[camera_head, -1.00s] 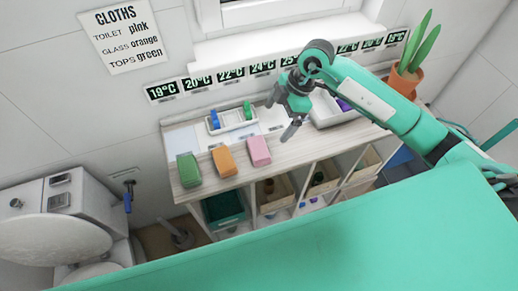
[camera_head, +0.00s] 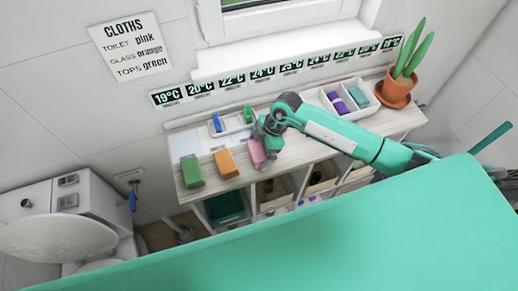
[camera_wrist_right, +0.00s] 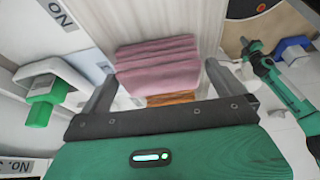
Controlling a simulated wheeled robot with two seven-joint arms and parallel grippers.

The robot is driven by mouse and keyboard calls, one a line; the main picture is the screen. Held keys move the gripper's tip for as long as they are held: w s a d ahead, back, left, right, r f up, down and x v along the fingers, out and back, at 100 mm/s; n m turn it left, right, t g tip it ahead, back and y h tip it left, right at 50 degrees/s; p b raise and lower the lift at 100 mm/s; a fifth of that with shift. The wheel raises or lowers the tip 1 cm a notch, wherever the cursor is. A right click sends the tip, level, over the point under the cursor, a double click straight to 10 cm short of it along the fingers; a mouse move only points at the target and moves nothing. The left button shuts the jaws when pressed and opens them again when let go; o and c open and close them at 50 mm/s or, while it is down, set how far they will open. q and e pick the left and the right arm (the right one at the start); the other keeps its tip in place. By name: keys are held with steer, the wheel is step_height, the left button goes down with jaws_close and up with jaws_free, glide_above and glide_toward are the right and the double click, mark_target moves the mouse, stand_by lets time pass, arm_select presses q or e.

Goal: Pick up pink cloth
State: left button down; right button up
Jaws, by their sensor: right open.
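The pink cloth (camera_head: 257,153) is a folded block on the front part of the shelf top, right of the orange cloth (camera_head: 226,164) and green cloth (camera_head: 192,172). My right gripper (camera_head: 264,150) is over the pink cloth and partly hides it in the head view. In the right wrist view the pink cloth (camera_wrist_right: 158,68) lies between the two spread fingers of my right gripper (camera_wrist_right: 160,76). The jaws are open, not closed on it. A teal arm with a dark end at the right of the wrist view looks like my left arm; its jaws are not clear.
A white tray (camera_head: 233,124) with blue and green items stands behind the cloths. Another tray (camera_head: 325,99) with purple and teal items is at the right. A potted plant (camera_head: 396,88) stands at the shelf's right end. A toilet (camera_head: 62,225) is at the left.

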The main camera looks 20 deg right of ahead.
mark_target(259, 150)
steer(key=shift+a+f, duration=0.1)
steer(key=shift+f, duration=0.2)
steer(key=c, duration=0.9)
steer(key=shift+r, duration=0.1)
step_height(259, 150, up, 20)
steer(key=b, duration=0.5)
steer(key=shift+o, duration=0.9)
steer(key=shift+c, duration=0.5)
